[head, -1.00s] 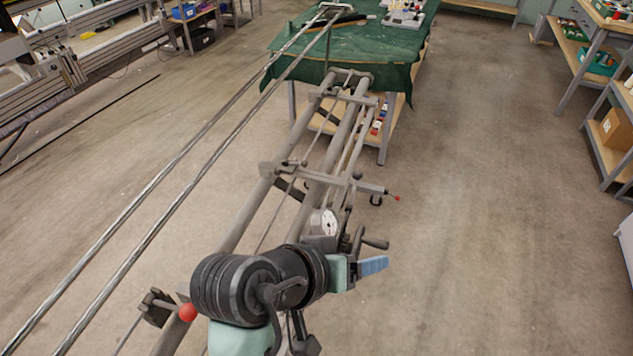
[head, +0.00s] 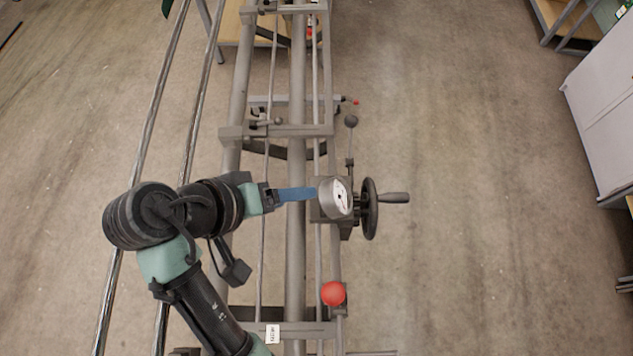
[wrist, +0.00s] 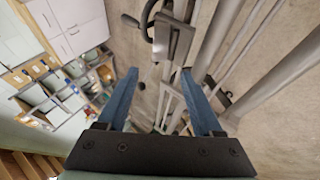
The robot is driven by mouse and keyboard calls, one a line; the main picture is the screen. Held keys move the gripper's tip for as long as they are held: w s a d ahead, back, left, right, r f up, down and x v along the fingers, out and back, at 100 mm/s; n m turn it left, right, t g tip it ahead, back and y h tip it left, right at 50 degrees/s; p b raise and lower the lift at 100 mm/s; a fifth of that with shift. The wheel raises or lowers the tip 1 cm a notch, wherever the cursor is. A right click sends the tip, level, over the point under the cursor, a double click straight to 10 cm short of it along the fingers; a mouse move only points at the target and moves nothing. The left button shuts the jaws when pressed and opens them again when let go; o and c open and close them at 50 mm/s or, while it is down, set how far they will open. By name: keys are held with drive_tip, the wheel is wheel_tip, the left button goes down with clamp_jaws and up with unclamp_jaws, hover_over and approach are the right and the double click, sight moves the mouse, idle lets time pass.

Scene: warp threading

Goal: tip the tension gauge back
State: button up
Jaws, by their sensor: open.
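The tension gauge (head: 336,197) is a round silver drum with a white dial face, mounted on the right rail of the long grey frame in the head view. Its dial faces right, toward the handwheel. My gripper (head: 312,194) reaches in from the left, its blue fingers pointing right and ending close beside the gauge's left side. Whether they touch it, I cannot tell. In the wrist view my gripper (wrist: 160,72) has its two blue fingers wide apart with nothing held between them. A grey metal block (wrist: 173,40) shows beyond the tips; the dial face is not seen there.
A black handwheel (head: 370,208) with a crank handle stands just right of the gauge. A red ball knob (head: 333,293) is in front of it, and a dark ball-topped lever (head: 351,122) behind. Two shiny rails run along the left.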

sight(325, 193)
drive_tip(key=x, duration=1.2)
drive_tip(key=shift+w+d+f, duration=0.1)
drive_tip(key=shift+d+f, duration=0.1)
drive_tip(key=shift+f, duration=0.1)
clamp_jaws()
